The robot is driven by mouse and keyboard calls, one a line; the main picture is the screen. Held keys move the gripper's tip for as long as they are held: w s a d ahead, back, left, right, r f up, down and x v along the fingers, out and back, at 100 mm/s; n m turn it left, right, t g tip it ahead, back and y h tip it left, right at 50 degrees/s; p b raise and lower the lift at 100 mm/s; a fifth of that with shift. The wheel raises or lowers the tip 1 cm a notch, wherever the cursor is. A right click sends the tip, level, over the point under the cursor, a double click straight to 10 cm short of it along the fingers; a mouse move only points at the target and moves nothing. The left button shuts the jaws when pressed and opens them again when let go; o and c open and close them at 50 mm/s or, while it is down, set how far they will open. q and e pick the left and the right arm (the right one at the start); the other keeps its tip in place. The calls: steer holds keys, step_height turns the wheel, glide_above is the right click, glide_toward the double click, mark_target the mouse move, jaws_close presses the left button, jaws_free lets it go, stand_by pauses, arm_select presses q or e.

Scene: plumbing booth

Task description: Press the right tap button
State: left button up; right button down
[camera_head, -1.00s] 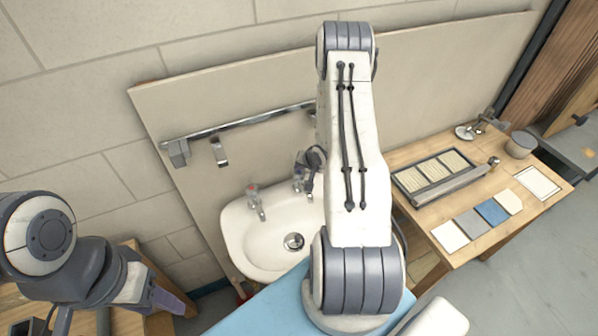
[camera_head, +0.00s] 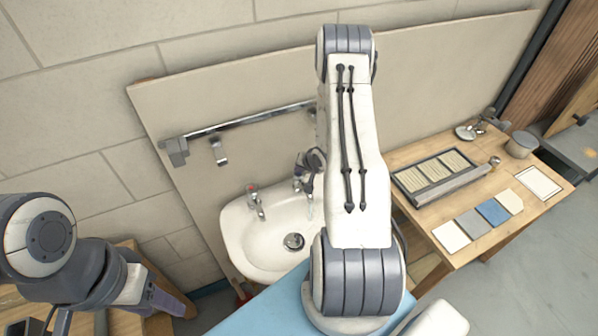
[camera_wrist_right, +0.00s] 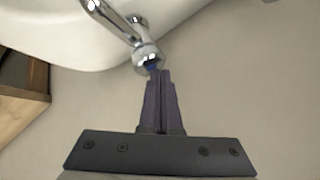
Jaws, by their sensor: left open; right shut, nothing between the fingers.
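The right tap (camera_head: 297,185) is a chrome tap on the back rim of the white basin (camera_head: 232,237). In the right wrist view the tap (camera_wrist_right: 148,54) has a blue button (camera_wrist_right: 153,66) at its end. My right gripper (camera_wrist_right: 158,73) is shut and empty, with its tips right at the blue button, seemingly touching it. In the head view my right arm hides most of that gripper. A faint pale streak, perhaps water, shows below the right tap's spout. The left tap (camera_head: 254,201) has a red top. My left gripper (camera_head: 172,300) is open at the lower left, far from the taps.
A metal rail (camera_head: 250,122) with brackets is on the backboard above the basin. A wooden table (camera_head: 450,210) on the right holds a tray (camera_head: 436,190), colour samples and a pot (camera_head: 521,145). A blue surface (camera_head: 262,316) lies in front of the basin.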

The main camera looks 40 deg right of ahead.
mark_target(300, 174)
steer(key=shift+f, duration=0.15)
stand_by(0.3)
steer(key=shift+r+p, duration=0.9)
steer(key=shift+r, duration=0.25)
step_height(300, 174, up, 5)
steer(key=p, duration=0.4)
stand_by(0.4)
